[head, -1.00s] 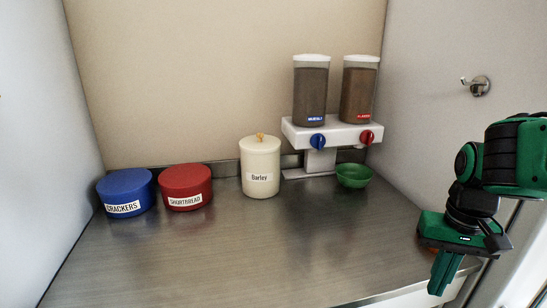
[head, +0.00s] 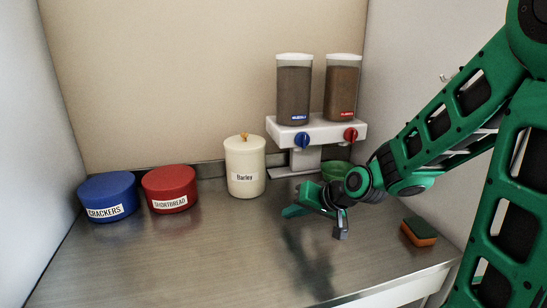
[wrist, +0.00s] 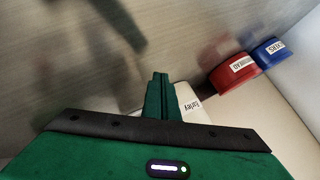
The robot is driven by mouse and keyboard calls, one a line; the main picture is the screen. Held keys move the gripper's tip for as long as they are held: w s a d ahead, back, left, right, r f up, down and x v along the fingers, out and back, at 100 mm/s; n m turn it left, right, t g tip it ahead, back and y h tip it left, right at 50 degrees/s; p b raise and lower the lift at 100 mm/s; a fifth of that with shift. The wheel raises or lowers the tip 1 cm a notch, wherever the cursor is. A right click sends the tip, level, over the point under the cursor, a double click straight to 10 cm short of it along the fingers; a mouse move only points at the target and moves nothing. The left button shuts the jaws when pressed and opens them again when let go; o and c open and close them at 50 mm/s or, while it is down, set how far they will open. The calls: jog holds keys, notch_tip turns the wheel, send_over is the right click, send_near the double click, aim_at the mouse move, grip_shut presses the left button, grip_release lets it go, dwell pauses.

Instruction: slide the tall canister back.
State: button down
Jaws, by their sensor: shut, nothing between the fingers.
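The tall canister (head: 245,160) is cream with a "Barley" label and a tan knob on its lid. It stands upright on the metal counter in the head view, in front of the back wall. My gripper (head: 291,211) is to the right of the canister and nearer the front, above the counter, its fingers pointing left. The fingers are shut with nothing in them and apart from the canister. In the wrist view, the shut fingers (wrist: 160,82) cover part of the canister (wrist: 192,107), whose label partly shows.
Red shortbread tin (head: 170,188) and blue crackers tin (head: 107,197) stand left of the canister. A cereal dispenser (head: 318,130) is behind right, with a green bowl (head: 336,168) partly hidden by my arm. A sponge (head: 419,232) lies at right. The front-left counter is clear.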

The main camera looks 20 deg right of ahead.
jog(key=w+a+m+t, duration=0.1)
jog(key=w, duration=0.1)
jog(key=w+a+r+m+t+y, duration=0.1)
jog(key=w+a+r+t+y, duration=0.1)
jog(key=w, duration=0.1)
jog(key=shift+w+r+m, duration=0.2)
jog(key=shift+w+m, duration=0.1)
jog(key=shift+m, duration=0.1)
jog(key=shift+w+d+r+m+t, duration=0.15)
jog(key=shift+w+r+m+t, duration=0.75)
jog(key=shift+w+m, duration=0.25)
jog(key=w+d+r+m+t+h, duration=0.25)
jog(key=w+d+m+t, duration=0.2)
jog(key=m, duration=0.25)
jog(key=x, duration=0.9)
jog(key=shift+w+d+r, duration=0.3)
jog(key=shift+d+r, duration=0.05)
